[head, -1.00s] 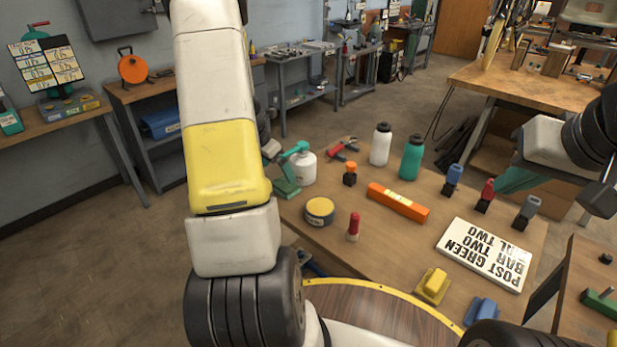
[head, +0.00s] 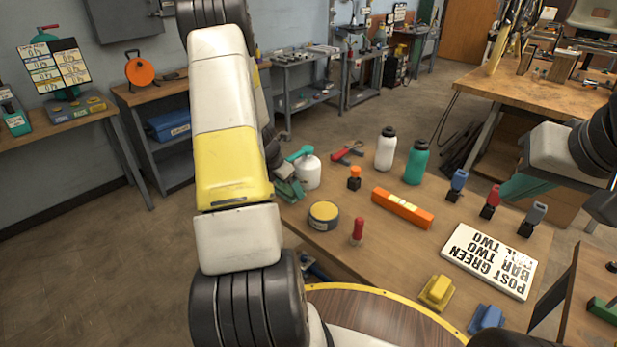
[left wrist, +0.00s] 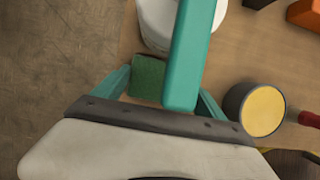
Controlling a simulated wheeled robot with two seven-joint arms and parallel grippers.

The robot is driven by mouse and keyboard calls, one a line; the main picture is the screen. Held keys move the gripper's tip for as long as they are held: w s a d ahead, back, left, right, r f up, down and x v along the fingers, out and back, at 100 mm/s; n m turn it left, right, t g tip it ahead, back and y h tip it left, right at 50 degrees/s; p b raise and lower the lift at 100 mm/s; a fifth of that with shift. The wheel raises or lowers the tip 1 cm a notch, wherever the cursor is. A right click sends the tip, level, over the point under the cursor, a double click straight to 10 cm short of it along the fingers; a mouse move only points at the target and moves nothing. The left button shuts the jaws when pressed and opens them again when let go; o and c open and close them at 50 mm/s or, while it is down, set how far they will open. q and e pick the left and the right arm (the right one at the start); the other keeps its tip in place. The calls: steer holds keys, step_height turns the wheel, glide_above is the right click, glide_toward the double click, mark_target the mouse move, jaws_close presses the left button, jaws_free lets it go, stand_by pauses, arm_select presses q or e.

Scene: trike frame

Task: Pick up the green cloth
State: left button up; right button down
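The green cloth (head: 291,192) is a small folded piece at the left edge of the table, in front of a white spray bottle (head: 308,172) with a teal head. In the left wrist view the cloth (left wrist: 148,77) shows between the two spread teal fingers of my left gripper (left wrist: 164,84). The bottle's teal head (left wrist: 190,55) hides part of that space. The left gripper is open; whether it touches the cloth I cannot tell. My forearm hides much of it in the head view. My right gripper (head: 522,187) is above the table's right side, its fingers seen edge-on.
A yellow-topped round tin (head: 323,214) and a red-handled tool (head: 357,231) stand near the cloth. Pliers (head: 347,152), a white bottle (head: 386,148), a teal bottle (head: 416,162) and an orange bar (head: 402,207) are further right. A lettered sign (head: 489,261) lies at front right.

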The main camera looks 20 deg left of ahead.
mark_target(288, 189)
arm_select(q)
steer(key=c, duration=0.7)
steer(key=shift+r, duration=0.45)
steer(key=r, duration=0.3)
steer(key=shift+s, duration=0.2)
steer(key=s+d, duration=0.1)
steer(key=s, duration=0.4)
steer(key=s+d, duration=0.2)
steer(key=s, duration=0.2)
steer(key=s+d+r, duration=0.1)
steer(key=s+d, duration=0.1)
steer(key=s, duration=0.3)
steer(key=shift+s+d, duration=0.15)
steer(key=shift+s, duration=0.2)
